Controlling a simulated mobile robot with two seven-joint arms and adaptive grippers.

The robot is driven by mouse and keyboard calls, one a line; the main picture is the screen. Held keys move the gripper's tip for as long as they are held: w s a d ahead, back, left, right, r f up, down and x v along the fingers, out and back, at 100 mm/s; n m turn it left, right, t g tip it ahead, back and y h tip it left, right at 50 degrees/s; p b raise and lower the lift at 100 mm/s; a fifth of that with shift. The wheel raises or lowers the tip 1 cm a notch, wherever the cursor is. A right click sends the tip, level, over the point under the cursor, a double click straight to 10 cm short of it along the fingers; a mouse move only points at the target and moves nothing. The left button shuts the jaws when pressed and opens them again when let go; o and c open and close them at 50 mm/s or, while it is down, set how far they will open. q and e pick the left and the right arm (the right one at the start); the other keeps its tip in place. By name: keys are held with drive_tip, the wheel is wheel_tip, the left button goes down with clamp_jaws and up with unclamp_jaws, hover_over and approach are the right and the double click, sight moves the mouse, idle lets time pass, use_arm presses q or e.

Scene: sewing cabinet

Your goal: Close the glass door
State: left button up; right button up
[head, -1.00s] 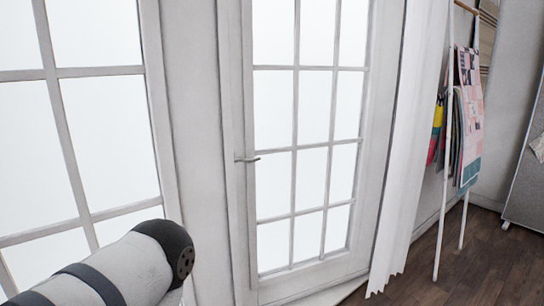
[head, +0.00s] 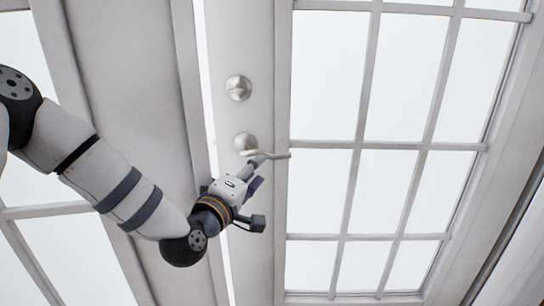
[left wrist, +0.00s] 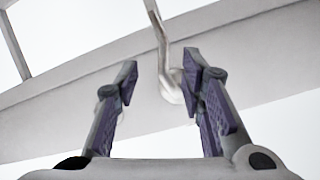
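The glass door (head: 328,150) has a white frame with several panes and fills the right of the head view. A bright vertical strip shows between the door's edge and the white post to its left, so the door looks ajar. Its metal lever handle (head: 272,155) sits below a round metal knob (head: 238,88). My left gripper (head: 261,172) is at the handle, just below the lever. In the left wrist view the open fingers (left wrist: 160,66) have the handle (left wrist: 168,75) between or just beyond them, nearer the right finger. I cannot tell whether they touch. My right gripper is not in view.
A wide white post (head: 130,90) stands left of the door, behind my left arm. More glazing (head: 60,250) lies further left. A white frame edge (head: 500,220) borders the door's right side. The floor is not visible now.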

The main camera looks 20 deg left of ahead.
sight(269, 156)
use_arm(q)
drive_tip(key=w, duration=0.6)
drive_tip(key=w+d+b, duration=0.1)
drive_tip(key=w, duration=0.2)
drive_tip(key=shift+f, duration=0.1)
drive_tip(key=shift+c, duration=0.5)
clamp_jaws()
